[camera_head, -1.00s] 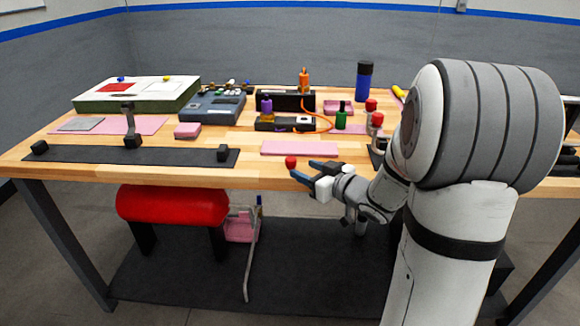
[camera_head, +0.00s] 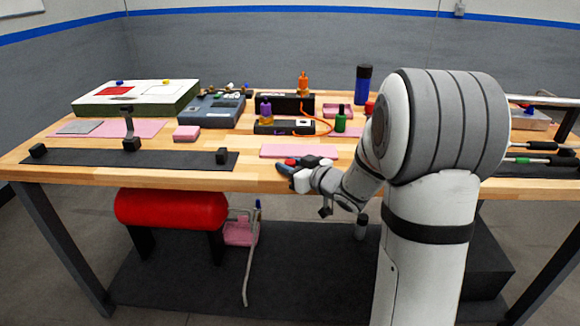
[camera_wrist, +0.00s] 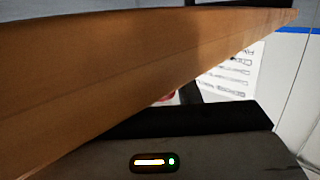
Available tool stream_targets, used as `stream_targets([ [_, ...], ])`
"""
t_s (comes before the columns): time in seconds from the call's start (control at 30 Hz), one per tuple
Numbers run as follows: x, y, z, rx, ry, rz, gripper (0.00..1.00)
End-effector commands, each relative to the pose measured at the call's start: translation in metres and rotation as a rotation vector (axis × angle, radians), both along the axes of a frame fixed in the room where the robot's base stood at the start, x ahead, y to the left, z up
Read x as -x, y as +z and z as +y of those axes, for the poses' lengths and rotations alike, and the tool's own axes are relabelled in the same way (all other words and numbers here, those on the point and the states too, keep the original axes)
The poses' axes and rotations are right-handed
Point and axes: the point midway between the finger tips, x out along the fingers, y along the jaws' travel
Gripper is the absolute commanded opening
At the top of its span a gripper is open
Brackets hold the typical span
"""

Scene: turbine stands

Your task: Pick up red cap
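The red cap (camera_head: 291,161) is a small red shape at the front edge of the wooden workbench, just in front of the pink mat. In the head view my gripper (camera_head: 293,165) is at the cap, its dark blue fingers apart on either side of it and hiding most of it. I cannot tell whether the fingers touch the cap. In the wrist view a small piece of red (camera_wrist: 170,96) shows past the edge of a brown wooden surface; most of the scene there is hidden.
The pink mat (camera_head: 288,151) lies behind the cap. A black strip (camera_head: 85,157) with dark blocks lies to the left. Orange, purple and green bottles and a dark box stand farther back. Another red-topped item (camera_head: 369,107) is partly hidden by my arm.

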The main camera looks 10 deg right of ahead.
Motion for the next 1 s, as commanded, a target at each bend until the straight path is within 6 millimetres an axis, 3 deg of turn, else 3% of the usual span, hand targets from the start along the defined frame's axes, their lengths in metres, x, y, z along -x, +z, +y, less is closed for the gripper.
stream_targets([
  [0.37,0.000,0.000,0.000,0.000,0.000,0.000,0.00],
  [0.8,0.000,0.002,0.000,0.000,0.000,-0.001,0.00],
  [1.0,0.000,0.030,0.000,0.001,0.001,-0.005,0.00],
])
